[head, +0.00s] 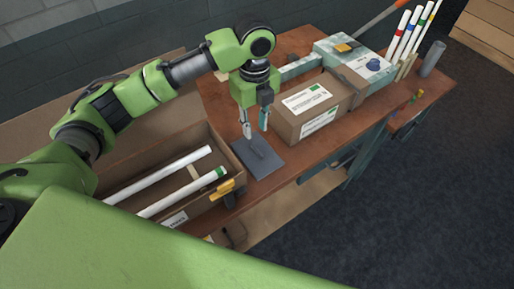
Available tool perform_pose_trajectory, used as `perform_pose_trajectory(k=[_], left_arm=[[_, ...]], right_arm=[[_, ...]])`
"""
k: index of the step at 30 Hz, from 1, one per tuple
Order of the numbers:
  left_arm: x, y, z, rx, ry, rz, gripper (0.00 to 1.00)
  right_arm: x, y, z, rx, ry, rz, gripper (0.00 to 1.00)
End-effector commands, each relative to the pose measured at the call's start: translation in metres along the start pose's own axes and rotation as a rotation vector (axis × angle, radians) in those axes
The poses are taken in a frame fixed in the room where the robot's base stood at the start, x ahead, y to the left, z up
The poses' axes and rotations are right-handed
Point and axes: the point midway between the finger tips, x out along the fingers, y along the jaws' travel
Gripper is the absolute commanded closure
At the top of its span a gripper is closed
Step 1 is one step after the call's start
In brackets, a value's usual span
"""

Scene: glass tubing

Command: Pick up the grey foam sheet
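The grey foam sheet (261,161) lies flat on the brown workbench, between the open box of tubes and the closed cardboard box. My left gripper (255,132) points down over the far part of the sheet. Its two fingers are spread apart with nothing seen between them. A darker streak, perhaps a shadow, shows on the sheet below the fingers. I cannot tell whether the fingertips touch the sheet. My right gripper is not in view.
The open cardboard box (235,165) holds white tubes (160,173) at the left. The closed, labelled box (283,127) stands close on the right. Behind are a pale machine (352,60) and upright tubes (408,37) with coloured bands. A yellow-handled tool (222,188) is near the front.

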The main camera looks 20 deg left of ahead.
Motion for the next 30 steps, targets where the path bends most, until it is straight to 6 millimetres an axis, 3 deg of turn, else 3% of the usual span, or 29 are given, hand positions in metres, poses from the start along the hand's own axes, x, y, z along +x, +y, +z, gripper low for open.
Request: perform_pose_trajectory(k=[3,6,10,18,24,30], left_arm=[[0.023,0.001,0.000,-0.002,0.002,0.003,0.75],[0.038,0.000,0.000,-0.003,0.001,0.002,0.75],[0.047,0.000,0.000,-0.001,0.001,-0.001,0.75],[0.078,-0.003,-0.004,-0.003,0.001,0.003,0.75],[0.099,-0.003,-0.003,-0.001,-0.001,0.000,0.75],[0.101,-0.004,-0.003,0.000,-0.001,-0.002,0.75]], right_arm=[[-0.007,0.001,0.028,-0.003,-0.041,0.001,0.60],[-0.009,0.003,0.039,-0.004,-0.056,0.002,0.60],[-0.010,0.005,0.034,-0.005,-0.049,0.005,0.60],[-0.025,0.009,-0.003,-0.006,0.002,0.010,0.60],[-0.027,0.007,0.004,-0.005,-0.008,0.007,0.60],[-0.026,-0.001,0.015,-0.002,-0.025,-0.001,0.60]])
